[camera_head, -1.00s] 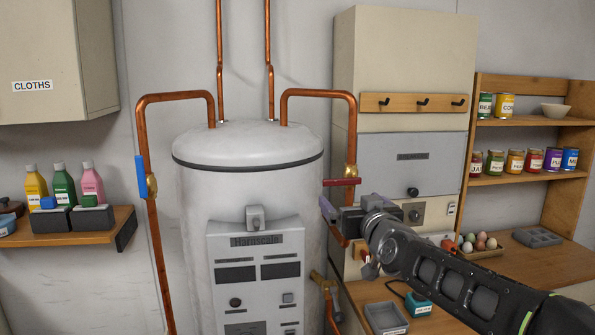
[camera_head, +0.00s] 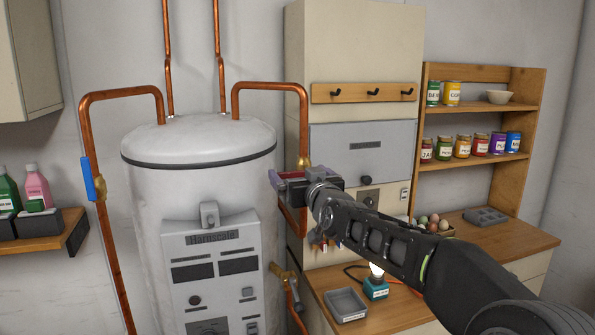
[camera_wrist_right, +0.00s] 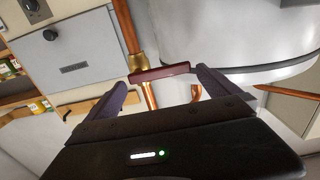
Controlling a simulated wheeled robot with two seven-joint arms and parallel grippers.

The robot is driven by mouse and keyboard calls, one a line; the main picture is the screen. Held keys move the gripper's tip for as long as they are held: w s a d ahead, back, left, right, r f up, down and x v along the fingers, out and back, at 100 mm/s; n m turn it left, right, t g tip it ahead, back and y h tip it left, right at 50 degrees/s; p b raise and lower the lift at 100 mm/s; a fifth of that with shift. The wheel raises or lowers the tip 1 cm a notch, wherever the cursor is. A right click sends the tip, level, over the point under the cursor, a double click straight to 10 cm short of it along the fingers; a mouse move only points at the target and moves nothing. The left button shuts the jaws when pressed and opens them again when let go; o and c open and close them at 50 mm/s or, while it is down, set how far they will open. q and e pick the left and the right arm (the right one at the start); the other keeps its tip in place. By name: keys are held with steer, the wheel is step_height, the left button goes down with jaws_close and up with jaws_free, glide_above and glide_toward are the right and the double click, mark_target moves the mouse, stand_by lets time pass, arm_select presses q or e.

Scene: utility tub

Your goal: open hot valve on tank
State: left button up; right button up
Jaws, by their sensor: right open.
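The white tank (camera_head: 200,150) stands left of centre with copper pipes rising from its top. The hot valve has a dark red lever (camera_wrist_right: 160,72) on a brass body (camera_wrist_right: 136,62), on the copper pipe at the tank's right side. In the head view my gripper hides most of this lever; the brass (camera_head: 304,163) shows above it. My right gripper (camera_head: 277,181) is at the valve. In the right wrist view its two fingers (camera_wrist_right: 163,82) are apart, with the red lever between their tips, level across the gap. A blue lever (camera_head: 94,180) hangs upright along the left pipe. My left gripper is out of view.
A cabinet (camera_head: 355,50) with a hook rail (camera_head: 362,93) stands behind my right arm. A wooden counter (camera_head: 400,310) below holds a grey tray (camera_head: 346,305) and a small teal item (camera_head: 376,288). Shelves with jars (camera_head: 463,146) are at right.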

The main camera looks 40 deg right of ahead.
steer(key=shift+w+d, duration=0.2)
steer(key=shift+w, duration=0.4)
steer(key=c, duration=1.9)
